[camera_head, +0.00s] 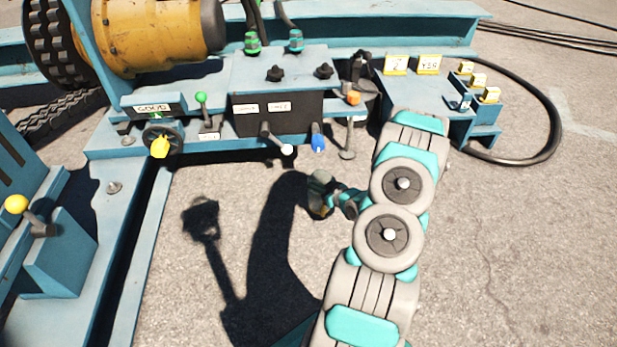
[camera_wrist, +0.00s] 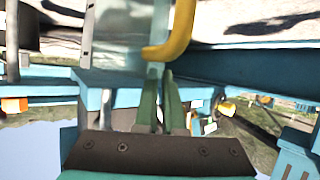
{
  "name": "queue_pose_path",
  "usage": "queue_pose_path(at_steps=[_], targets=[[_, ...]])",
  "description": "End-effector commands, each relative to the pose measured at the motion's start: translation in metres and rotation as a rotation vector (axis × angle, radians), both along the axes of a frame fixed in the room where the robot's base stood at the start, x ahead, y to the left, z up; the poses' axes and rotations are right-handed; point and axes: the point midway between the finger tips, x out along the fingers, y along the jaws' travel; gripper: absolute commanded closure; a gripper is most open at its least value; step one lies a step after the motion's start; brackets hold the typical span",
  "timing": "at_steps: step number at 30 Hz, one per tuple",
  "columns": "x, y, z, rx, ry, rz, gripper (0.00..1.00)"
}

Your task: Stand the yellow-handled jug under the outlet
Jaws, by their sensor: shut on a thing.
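In the wrist view, a curved yellow handle (camera_wrist: 178,35) shows just beyond the fingertips of my gripper (camera_wrist: 161,80). The two green fingers are close together and shut on the yellow-handled jug. The jug's body is hard to make out, and I cannot tell how far it tilts. In the head view, my gripper (camera_head: 322,196) is small and partly hidden behind my arm, over the paving in front of the bench. The jug is not clear there. I cannot single out the outlet with certainty; a dark fitting with an orange knob (camera_head: 353,98) stands at the bench's front edge.
The blue bench (camera_head: 280,68) carries levers, knobs and labels. A yellow drum (camera_head: 150,35) is at the upper left. A yellow-knobbed lever (camera_head: 17,204) stands at the left. Yellow-labelled blocks (camera_head: 478,80) and a black hose (camera_head: 555,120) are at the right. Paving in front is open.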

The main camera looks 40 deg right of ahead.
Motion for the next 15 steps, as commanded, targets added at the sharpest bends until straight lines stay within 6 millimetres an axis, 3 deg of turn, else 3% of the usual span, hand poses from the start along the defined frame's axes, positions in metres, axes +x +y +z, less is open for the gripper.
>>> queue_pose_path(at_steps=[6, 10, 15], targets=[[0.05, -0.022, -0.005, -0.004, -0.003, 0.004, 1.0], [0.072, -0.033, -0.008, -0.003, 0.0, 0.002, 1.0], [0.084, -0.04, -0.009, -0.001, 0.0, 0.0, 1.0]])
